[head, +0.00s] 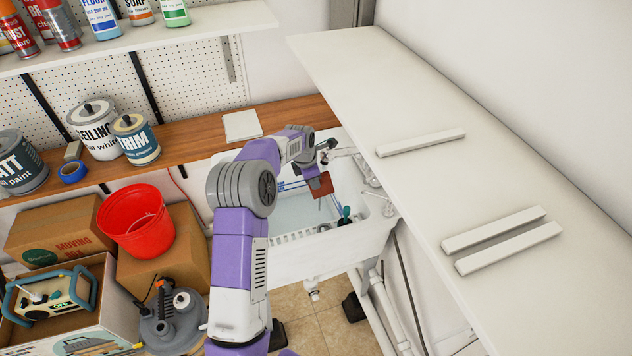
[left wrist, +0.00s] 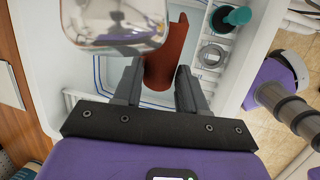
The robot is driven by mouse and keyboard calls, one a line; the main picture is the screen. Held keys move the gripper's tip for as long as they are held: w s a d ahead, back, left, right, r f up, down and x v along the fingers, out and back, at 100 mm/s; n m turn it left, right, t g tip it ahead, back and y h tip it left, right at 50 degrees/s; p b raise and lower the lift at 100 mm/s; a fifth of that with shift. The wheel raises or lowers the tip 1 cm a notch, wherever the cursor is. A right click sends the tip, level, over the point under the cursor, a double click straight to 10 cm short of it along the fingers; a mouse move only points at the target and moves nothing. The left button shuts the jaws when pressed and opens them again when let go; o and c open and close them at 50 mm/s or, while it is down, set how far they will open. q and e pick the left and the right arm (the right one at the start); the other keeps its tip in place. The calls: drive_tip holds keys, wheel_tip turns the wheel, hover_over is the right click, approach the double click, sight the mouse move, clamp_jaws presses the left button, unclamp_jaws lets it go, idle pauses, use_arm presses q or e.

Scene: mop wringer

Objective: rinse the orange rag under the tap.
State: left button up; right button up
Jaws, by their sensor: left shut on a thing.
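The orange rag (head: 321,185), dark red-orange in this light, hangs inside the white sink (head: 290,252). My left gripper (head: 317,172) is shut on the rag and holds it above the basin floor. In the left wrist view the rag (left wrist: 163,58) shows between the two fingers of my left gripper (left wrist: 156,85). The chrome tap (head: 343,153) is at the sink's back right, close beside the rag; it looms large in the left wrist view (left wrist: 115,22). I cannot make out any running water. My right gripper is not in view.
A teal-handled thing (head: 346,214) stands at the sink's right side. A white counter (head: 430,110) with several pale bars runs along the right. A red bucket (head: 135,222) sits on a cardboard box at left. Paint cans (head: 97,132) line the wooden shelf.

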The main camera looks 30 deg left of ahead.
use_arm(q)
drive_tip(key=shift+s+a, duration=0.1)
drive_tip(key=shift+a, duration=0.1)
drive_tip(key=shift+s+a, duration=0.1)
drive_tip(key=shift+a, duration=0.3)
drive_tip(key=shift+d, duration=0.15)
drive_tip(key=shift+w+d, duration=0.2)
drive_tip(key=shift+d, duration=0.25)
drive_tip(key=s+d+b, duration=0.3)
drive_tip(key=s, duration=0.4)
drive_tip(key=shift+s, duration=0.25)
idle(0.5)
